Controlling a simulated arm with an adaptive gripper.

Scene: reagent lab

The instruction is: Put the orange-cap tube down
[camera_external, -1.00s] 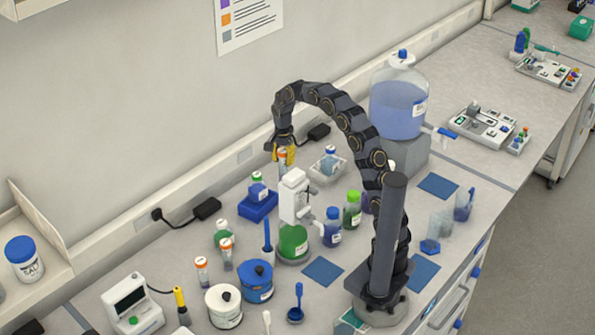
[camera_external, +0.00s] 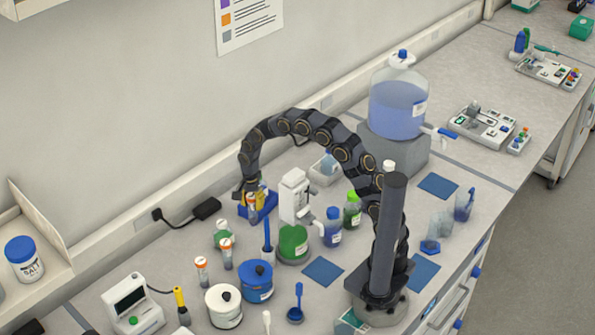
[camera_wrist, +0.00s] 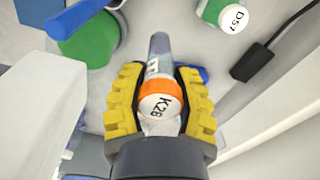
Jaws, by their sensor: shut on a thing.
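My gripper (camera_external: 251,197) has yellow ridged fingers and is shut on the orange-cap tube. In the wrist view the fingers stand on both sides of the orange-cap tube (camera_wrist: 157,92), whose white cap top reads K26. The tube body, greyish blue, points away from the camera. In the external view my gripper and the tube are in front of the blue holder (camera_external: 268,203), left of the white dispenser (camera_external: 294,195). I cannot tell whether the tube's lower end touches the bench.
A black adapter (camera_external: 207,208) lies by the wall.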

